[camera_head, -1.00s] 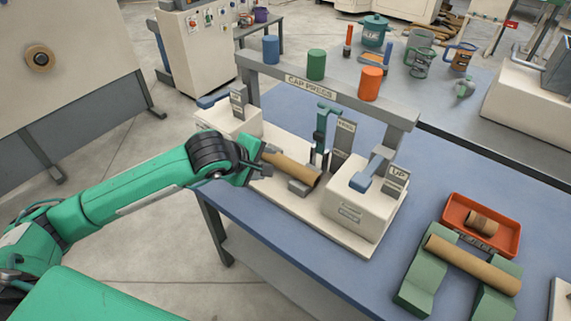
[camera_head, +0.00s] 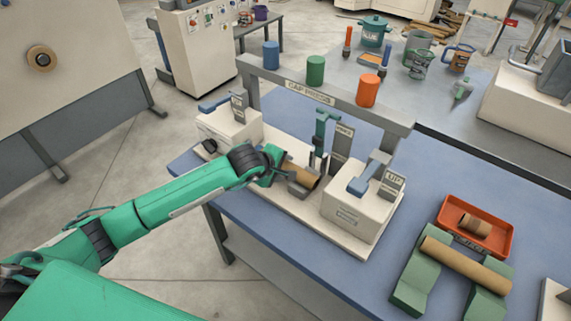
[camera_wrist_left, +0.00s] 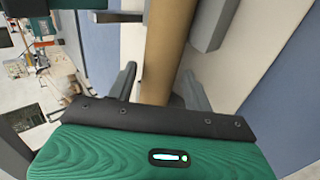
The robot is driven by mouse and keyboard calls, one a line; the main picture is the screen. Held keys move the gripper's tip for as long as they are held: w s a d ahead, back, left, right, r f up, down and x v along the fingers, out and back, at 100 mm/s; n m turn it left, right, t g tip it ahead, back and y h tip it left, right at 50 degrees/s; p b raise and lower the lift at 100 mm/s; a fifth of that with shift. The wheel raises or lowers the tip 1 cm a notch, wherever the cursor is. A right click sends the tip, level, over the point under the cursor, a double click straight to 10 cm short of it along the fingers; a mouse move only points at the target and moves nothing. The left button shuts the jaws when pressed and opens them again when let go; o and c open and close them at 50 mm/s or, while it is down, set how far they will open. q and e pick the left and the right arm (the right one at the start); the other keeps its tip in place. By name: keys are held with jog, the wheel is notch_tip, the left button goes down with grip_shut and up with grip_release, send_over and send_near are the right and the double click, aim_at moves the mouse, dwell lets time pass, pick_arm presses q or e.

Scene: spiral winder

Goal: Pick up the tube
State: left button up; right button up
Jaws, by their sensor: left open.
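A brown cardboard tube (camera_head: 301,175) lies in the grey cradle of the cap press, its near part hidden by my left gripper. My left gripper (camera_head: 282,170) is at the tube's left part. In the left wrist view the tube (camera_wrist_left: 166,50) runs between the two spread fingers of the gripper (camera_wrist_left: 162,88), which is open. I see gaps between the fingers and the tube. A second, longer brown tube (camera_head: 465,265) lies across two green blocks (camera_head: 424,270) at the right. My right gripper is not in view.
The cap press frame (camera_head: 320,93) with blue, green and orange caps on top stands behind the cradle. White boxes (camera_head: 358,212) with blue levers flank it. A red tray (camera_head: 507,241) holds a short tube piece. The blue table (camera_head: 290,255) is clear in front.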

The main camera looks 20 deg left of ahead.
pick_arm(q)
jog(key=shift+x, duration=0.85)
jog(key=c, duration=0.7)
jog(key=shift+r, duration=0.1)
jog(key=shift+c, duration=0.2)
